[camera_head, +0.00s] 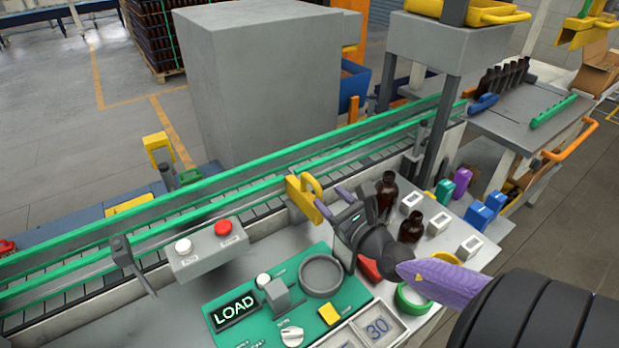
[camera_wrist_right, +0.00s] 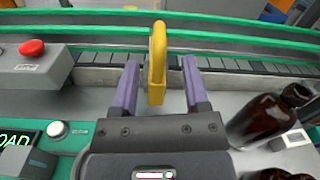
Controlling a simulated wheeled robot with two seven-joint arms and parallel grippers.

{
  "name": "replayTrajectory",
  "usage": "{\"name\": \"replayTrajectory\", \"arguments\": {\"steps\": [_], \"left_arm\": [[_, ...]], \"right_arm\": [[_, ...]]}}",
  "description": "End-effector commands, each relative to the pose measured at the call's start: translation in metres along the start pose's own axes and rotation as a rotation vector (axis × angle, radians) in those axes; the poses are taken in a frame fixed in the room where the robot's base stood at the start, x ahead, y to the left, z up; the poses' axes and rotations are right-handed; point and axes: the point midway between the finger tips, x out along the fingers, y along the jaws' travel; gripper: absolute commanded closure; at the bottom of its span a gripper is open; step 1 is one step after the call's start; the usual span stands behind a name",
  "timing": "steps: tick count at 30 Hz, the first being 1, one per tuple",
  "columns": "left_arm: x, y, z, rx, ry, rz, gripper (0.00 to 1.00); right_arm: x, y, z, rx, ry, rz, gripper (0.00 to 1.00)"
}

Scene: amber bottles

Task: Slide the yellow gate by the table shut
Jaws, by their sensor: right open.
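The yellow gate (camera_head: 301,198) stands at the near side of the conveyor, with a looped handle on top. It also shows upright in the right wrist view (camera_wrist_right: 157,62). My right gripper (camera_head: 333,203) is open, its purple fingers pointing at the gate. In the right wrist view the fingers (camera_wrist_right: 160,72) lie on either side of the gate's yellow handle, with a gap visible on both sides. Whether a finger touches it I cannot tell. My left gripper is not in view.
The conveyor (camera_head: 180,215) with green rails runs behind the gate. A button box (camera_head: 208,250) and green control panel (camera_head: 300,300) lie to the left and front. Brown bottles (camera_head: 387,190) stand close to the right of my gripper. A big grey cabinet (camera_head: 265,85) is behind.

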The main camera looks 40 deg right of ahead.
Motion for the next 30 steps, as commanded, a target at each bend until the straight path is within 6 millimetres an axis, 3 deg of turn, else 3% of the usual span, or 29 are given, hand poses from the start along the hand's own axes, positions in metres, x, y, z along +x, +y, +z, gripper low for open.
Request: {"name": "replayTrajectory", "arguments": {"steps": [3, 9, 21, 23, 30], "left_arm": [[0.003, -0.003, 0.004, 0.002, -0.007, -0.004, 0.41], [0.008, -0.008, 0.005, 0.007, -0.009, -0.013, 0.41], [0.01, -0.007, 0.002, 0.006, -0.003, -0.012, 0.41], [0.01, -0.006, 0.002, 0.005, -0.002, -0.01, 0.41], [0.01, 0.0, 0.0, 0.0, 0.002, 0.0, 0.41]], "right_arm": [[0.026, 0.0, 0.0, 0.002, -0.004, -0.002, 0.42], [0.056, 0.0, -0.001, 0.004, -0.002, -0.001, 0.42], [0.068, 0.0, 0.0, 0.003, 0.001, 0.0, 0.42], [0.068, 0.0, 0.0, 0.003, 0.001, 0.0, 0.5], [0.068, 0.0, 0.0, 0.003, 0.0, 0.0, 1.0]]}}
